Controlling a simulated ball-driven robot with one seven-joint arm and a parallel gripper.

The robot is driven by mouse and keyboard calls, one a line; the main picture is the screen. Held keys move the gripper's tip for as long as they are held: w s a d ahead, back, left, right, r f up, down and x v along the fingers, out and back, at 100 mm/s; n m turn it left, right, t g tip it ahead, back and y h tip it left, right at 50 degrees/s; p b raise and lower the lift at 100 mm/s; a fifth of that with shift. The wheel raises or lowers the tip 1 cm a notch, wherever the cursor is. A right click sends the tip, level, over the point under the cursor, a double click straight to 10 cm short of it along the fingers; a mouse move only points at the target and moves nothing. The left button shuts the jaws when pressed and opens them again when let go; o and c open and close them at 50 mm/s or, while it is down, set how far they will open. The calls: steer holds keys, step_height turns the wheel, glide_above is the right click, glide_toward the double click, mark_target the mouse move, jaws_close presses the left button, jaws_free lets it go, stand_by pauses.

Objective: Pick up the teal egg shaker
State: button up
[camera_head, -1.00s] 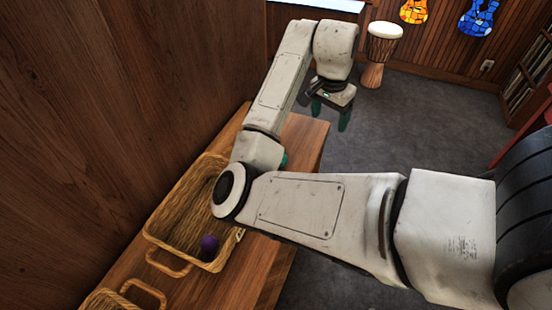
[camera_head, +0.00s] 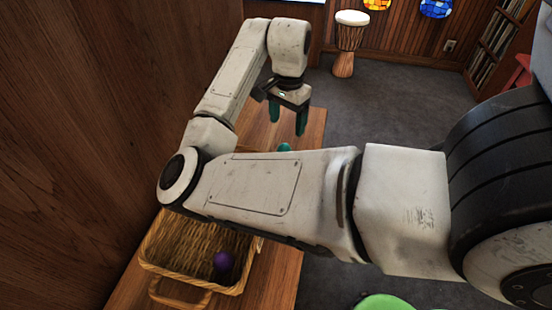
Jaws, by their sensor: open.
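A small rounded teal thing, which looks like the teal egg shaker (camera_head: 284,147), peeks out just above the upper edge of my arm on the wooden table (camera_head: 313,125). Most of it is hidden by the arm. My gripper (camera_head: 288,118) hangs over the far part of the table with its two teal fingers pointing down. The fingers are apart with nothing between them. In the picture the gripper is a little above the teal thing; I cannot tell the exact gap in depth.
A wicker basket (camera_head: 163,262) with a purple egg (camera_head: 223,261) stands on the near part of the table. A wooden wall (camera_head: 70,130) rises along the left. A drum (camera_head: 347,45) stands on open carpet beyond. A green round top (camera_head: 385,302) shows at the bottom edge.

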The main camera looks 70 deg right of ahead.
mark_target(285, 145)
steer(key=shift+w+f, duration=0.3)
steer(key=shift+f, duration=0.5)
step_height(285, 145, down, 10)
steer(key=shift+f+p, duration=0.1)
steer(key=shift+p, duration=0.4)
steer(key=shift+c, duration=0.3)
steer(key=c, duration=1.1)
